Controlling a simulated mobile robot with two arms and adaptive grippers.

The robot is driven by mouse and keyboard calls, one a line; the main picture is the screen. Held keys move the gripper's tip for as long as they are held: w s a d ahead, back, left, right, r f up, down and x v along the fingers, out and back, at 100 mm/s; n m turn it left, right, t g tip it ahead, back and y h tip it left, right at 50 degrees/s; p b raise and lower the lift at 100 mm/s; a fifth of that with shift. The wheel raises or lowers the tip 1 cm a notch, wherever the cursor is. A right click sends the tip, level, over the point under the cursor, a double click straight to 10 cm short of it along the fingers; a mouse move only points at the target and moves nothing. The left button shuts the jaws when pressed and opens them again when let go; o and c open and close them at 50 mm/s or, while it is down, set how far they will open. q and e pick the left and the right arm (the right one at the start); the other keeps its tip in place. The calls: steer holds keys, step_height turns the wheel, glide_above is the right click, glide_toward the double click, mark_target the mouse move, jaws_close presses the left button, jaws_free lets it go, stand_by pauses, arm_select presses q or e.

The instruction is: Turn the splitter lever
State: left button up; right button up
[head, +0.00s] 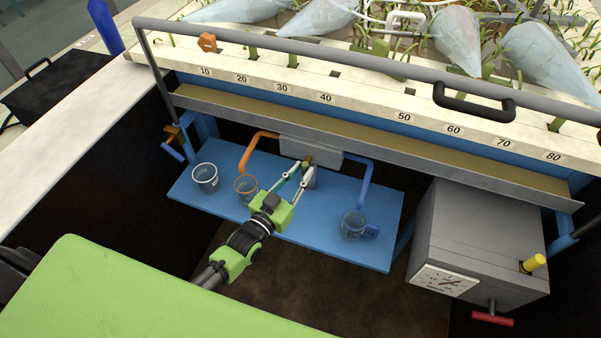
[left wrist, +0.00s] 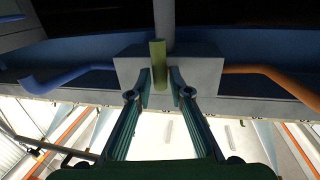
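The splitter box (head: 325,149) is a grey block under the flume, with an orange pipe and a blue pipe leaving its two sides. Its lever is a short olive-green rod (head: 307,161) on the front of the box. My left gripper (head: 304,171) is at the lever from the front. In the left wrist view the lever (left wrist: 158,62) stands between the two fingertips (left wrist: 160,82), with a narrow gap at the right finger. Contact on the left side is hard to tell. The fingers are apart. My right gripper is not in view.
A blue shelf (head: 225,164) below holds a clear cup (head: 205,178), an orange-rimmed cup (head: 245,187) and a blue-handled cup (head: 354,224). A grey box (head: 480,235) with a dial, yellow knob and red handle stands right. A rail (head: 330,55) crosses above.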

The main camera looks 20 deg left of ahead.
arm_select(q)
jaws_close()
steer(key=shift+f+n+t+b, duration=0.2)
steer(key=shift+n+t+b, duration=0.1)
steer(key=shift+n+b, duration=0.8)
steer(key=n+b, duration=0.1)
steer(key=n, duration=0.2)
steer(key=shift+d, duration=0.15)
steer(key=shift+r+n+t+b, duration=0.1)
steer(key=shift+n+t+b, duration=0.3)
steer(key=shift+n, duration=0.6)
steer(key=o, duration=0.6)
jaws_free()
